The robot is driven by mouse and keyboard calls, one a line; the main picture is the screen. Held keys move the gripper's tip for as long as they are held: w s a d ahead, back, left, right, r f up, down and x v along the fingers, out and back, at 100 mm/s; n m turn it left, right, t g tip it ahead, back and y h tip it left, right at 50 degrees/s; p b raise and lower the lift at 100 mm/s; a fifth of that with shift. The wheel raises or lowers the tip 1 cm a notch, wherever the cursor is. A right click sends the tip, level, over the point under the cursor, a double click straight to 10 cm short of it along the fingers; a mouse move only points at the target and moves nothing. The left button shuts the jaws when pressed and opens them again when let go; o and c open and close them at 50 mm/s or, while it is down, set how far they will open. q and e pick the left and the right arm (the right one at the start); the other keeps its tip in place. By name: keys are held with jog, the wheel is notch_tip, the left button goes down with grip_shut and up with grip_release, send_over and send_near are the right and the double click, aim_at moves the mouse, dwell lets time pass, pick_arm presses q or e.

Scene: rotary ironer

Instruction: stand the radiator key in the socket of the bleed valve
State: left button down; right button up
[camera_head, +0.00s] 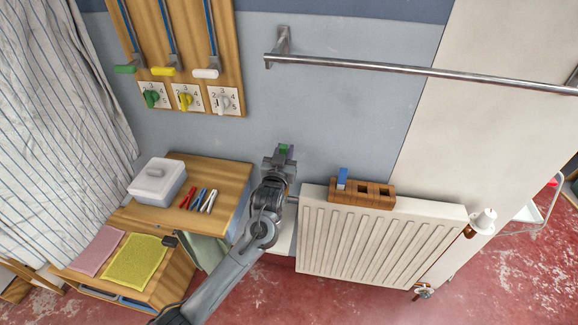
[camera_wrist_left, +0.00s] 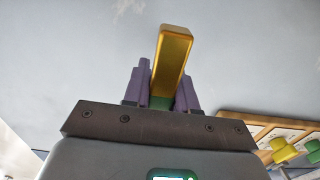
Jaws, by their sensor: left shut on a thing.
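My left gripper (camera_head: 283,155) is shut on a piece with a brass-coloured bar and a green part, which looks like the radiator key (camera_wrist_left: 173,60). The green part also shows between the fingertips in the head view (camera_head: 284,149). In the wrist view the purple fingers (camera_wrist_left: 162,88) clasp the green part and the bar juts past them. The gripper is in the air in front of the blue-grey wall, left of the white radiator (camera_head: 380,240). I cannot make out the bleed valve or its socket for certain. My right gripper is not in view.
A wooden block (camera_head: 376,203) on the radiator holds a blue peg (camera_head: 342,178) and has two open square holes. A steel rail (camera_head: 420,71) crosses the wall above. A wooden table (camera_head: 228,177) with a white box (camera_head: 157,182) stands left. A thermostat knob (camera_head: 485,220) is right.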

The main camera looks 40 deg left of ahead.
pick_arm(q)
jog(key=shift+a, duration=0.15)
jog(key=shift+r, duration=0.1)
dwell(0.3)
jog(key=shift+f+b, duration=0.6)
jog(key=shift+f, duration=1.25)
jog(key=shift+f+b, duration=0.55)
jog(key=shift+f, duration=0.55)
jog(key=shift+p, duration=0.3)
jog(key=shift+p, duration=0.3)
